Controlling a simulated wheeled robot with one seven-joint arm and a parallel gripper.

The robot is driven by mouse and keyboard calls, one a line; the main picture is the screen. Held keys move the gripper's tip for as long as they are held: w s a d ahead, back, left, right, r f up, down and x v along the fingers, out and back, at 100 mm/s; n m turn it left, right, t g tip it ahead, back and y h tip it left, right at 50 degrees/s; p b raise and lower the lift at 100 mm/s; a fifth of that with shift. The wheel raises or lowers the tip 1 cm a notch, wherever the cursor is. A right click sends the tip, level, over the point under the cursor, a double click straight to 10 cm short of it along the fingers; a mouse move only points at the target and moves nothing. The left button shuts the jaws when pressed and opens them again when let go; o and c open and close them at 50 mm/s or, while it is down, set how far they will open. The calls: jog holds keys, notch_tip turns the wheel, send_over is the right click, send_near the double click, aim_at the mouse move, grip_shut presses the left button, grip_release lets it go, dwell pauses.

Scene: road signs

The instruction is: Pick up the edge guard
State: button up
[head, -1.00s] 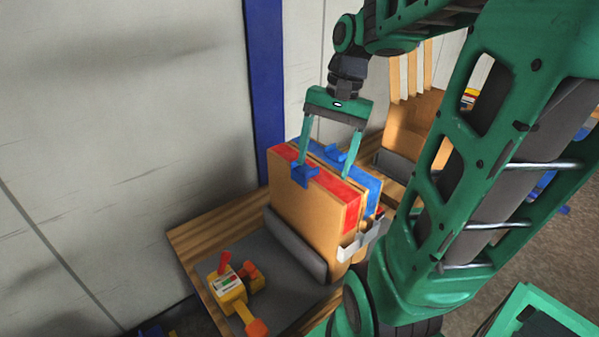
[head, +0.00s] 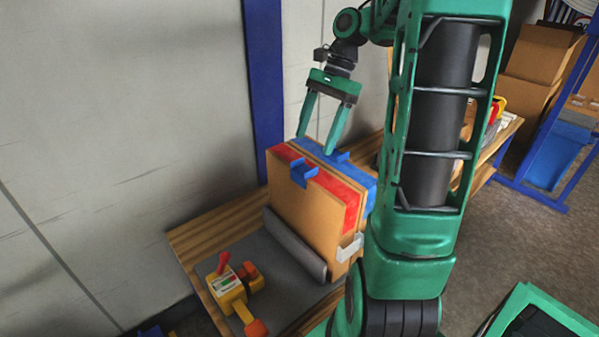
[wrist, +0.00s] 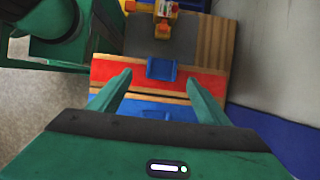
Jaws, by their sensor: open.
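A blue edge guard (head: 304,171) sits over the top edge of the front cardboard panel with a red top band (head: 335,190); it also shows in the wrist view (wrist: 161,68).
The panels stand on a wooden table (head: 205,225) with a grey mat, beside a grey roll (head: 295,245). A yellow and red tool (head: 230,287) lies at the front left. A pale wall and blue post (head: 263,80) stand close behind. A grey-white clip (head: 349,247) is at the panels' corner.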

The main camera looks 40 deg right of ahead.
aim_at(301, 171)
jog(key=shift+w+x, duration=0.15)
jog(key=shift+x, duration=1.7)
jog(key=shift+w+x, duration=0.15)
jog(key=shift+x, duration=1.7)
jog(key=shift+c, duration=0.6)
jog(key=c, duration=1)
